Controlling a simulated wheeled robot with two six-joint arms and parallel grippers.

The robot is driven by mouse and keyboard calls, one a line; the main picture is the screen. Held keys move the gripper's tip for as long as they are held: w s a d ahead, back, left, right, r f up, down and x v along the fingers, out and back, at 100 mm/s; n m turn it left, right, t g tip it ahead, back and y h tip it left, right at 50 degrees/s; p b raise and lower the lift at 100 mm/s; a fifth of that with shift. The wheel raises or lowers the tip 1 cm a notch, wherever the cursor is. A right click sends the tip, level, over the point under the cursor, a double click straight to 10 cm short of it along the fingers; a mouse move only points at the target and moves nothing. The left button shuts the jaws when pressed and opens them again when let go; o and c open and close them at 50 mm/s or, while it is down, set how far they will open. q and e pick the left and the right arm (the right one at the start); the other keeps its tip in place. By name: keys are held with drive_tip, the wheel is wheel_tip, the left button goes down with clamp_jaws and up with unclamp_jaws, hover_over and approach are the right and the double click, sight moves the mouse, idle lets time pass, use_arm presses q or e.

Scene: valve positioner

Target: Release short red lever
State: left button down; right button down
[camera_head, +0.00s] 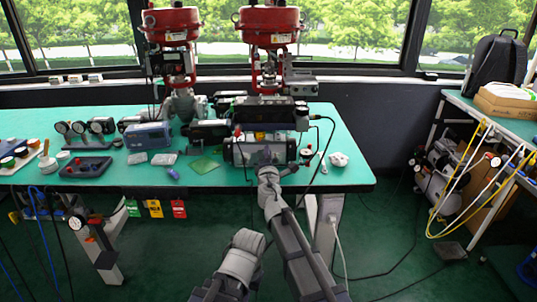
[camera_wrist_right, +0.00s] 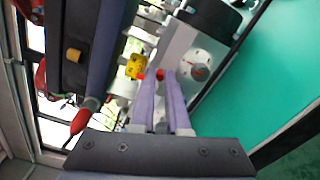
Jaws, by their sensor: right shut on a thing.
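The short red lever (camera_wrist_right: 160,75) shows in the right wrist view as a small red tip between the ends of my right gripper's two purple fingers (camera_wrist_right: 162,86). The fingers are close together and shut on it. Most of the lever is hidden by the fingers. In the head view my right gripper (camera_head: 266,158) reaches to the front of the grey valve positioner unit (camera_head: 240,150) on the green table, and the lever cannot be made out there.
A yellow tag or fitting (camera_wrist_right: 135,66) sits just left of the fingertips, and a round dial (camera_wrist_right: 196,69) is to their right. A longer red-ended part (camera_wrist_right: 84,118) lies lower left. The green table (camera_head: 340,180) is bare at its front right corner.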

drive_tip(key=shift+r+n, duration=0.1)
drive_tip(key=shift+n, duration=0.2)
drive_tip(key=shift+a, duration=0.1)
drive_tip(key=c, duration=0.9)
unclamp_jaws()
drive_tip(key=shift+s, duration=0.1)
drive_tip(key=s, duration=0.7)
drive_tip(key=shift+s, duration=0.3)
